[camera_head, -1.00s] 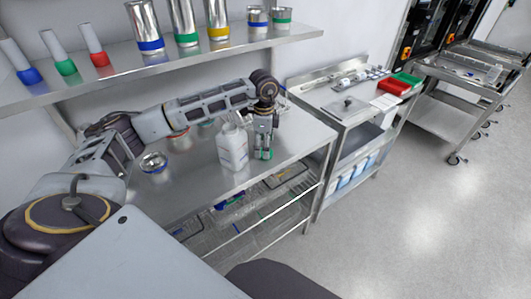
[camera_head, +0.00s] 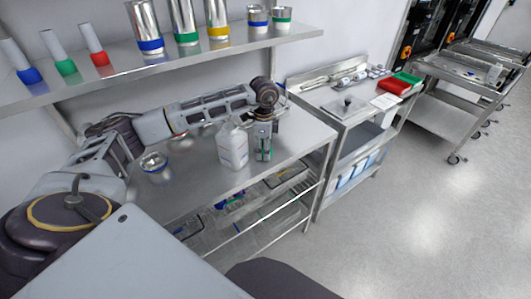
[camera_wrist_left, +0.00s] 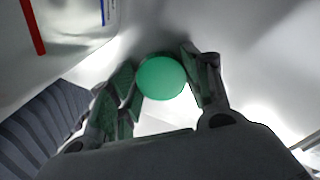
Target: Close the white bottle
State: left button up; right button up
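The white bottle (camera_head: 232,148) stands upright on the steel table. Its top looks uncapped in the head view. My left gripper (camera_head: 264,155) points down just right of the bottle, low over the table. In the left wrist view a round green disc, which looks like a cap (camera_wrist_left: 161,77), lies between the fingertips of my left gripper (camera_wrist_left: 162,80). The fingers stand on both sides, close to its edges, and look open around it; firm contact does not show. My right gripper is not in view.
A metal cup with a blue band (camera_head: 154,162) stands left on the table (camera_head: 200,178). Above, a shelf (camera_head: 210,50) holds several metal containers and colored-base bottles. A second steel table (camera_head: 345,105) with red (camera_head: 394,86) and green trays stands to the right.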

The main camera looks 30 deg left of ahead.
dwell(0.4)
pick_arm(q)
notch_tip(320, 180, up, 18)
dwell(0.7)
dwell(0.4)
dwell(0.3)
